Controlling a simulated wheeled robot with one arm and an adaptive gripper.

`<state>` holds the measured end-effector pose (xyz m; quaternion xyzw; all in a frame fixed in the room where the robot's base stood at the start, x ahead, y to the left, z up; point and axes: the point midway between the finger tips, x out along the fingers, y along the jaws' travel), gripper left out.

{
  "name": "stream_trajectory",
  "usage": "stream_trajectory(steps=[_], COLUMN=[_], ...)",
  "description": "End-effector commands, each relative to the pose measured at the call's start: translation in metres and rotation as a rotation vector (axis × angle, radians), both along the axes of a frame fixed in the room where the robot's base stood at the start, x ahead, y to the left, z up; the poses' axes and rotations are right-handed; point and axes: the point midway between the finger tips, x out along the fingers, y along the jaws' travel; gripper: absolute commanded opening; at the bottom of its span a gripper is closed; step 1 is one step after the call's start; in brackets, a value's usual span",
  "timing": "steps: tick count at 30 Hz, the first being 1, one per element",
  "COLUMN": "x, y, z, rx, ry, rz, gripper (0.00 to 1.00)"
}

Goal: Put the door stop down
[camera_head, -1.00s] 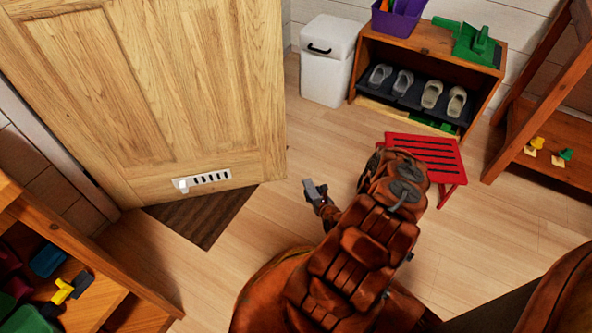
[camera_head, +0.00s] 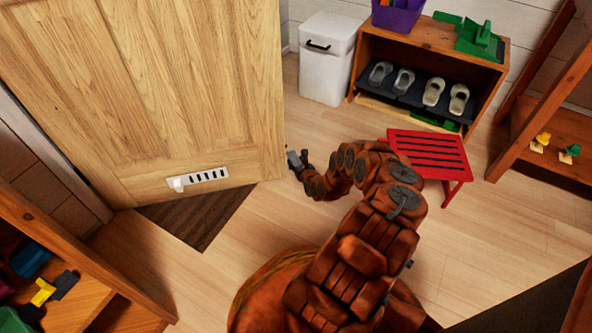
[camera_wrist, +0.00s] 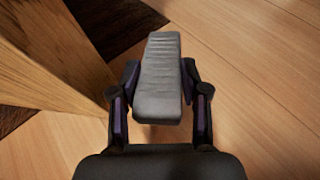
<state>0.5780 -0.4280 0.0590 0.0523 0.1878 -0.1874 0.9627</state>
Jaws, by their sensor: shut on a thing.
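The door stop (camera_wrist: 158,80) is a grey wedge with a ribbed top. In the wrist view it sits between the two fingers of my gripper (camera_wrist: 160,100), which is shut on it. Its ribbed end points away from my gripper, over or on the wooden floor; I cannot tell whether it touches the floor. In the head view my gripper (camera_head: 303,165) holds the grey door stop (camera_head: 294,158) beside the free lower corner of the wooden door (camera_head: 150,90). The door edge also shows at the left in the wrist view (camera_wrist: 45,50).
A dark mat (camera_head: 195,217) lies partly under the door. A red stool (camera_head: 430,152), a shoe cabinet (camera_head: 440,40) and a white bin (camera_head: 325,75) stand to the right of the door. Wooden shelves stand at lower left and far right.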

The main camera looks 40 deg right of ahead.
Motion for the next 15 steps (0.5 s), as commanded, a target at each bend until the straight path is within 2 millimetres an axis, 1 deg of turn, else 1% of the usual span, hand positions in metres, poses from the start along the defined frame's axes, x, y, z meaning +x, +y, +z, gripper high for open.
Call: stream_trajectory(steps=[9, 12, 15], x=[0.000, 0.000, 0.000], y=[0.000, 0.000, 0.000], z=[-0.033, -0.036, -0.034], rx=[0.000, -0.001, 0.000], ry=[0.001, 0.000, 0.000], rz=[0.000, 0.000, 0.000], gripper=[0.00, 0.00, 0.00])
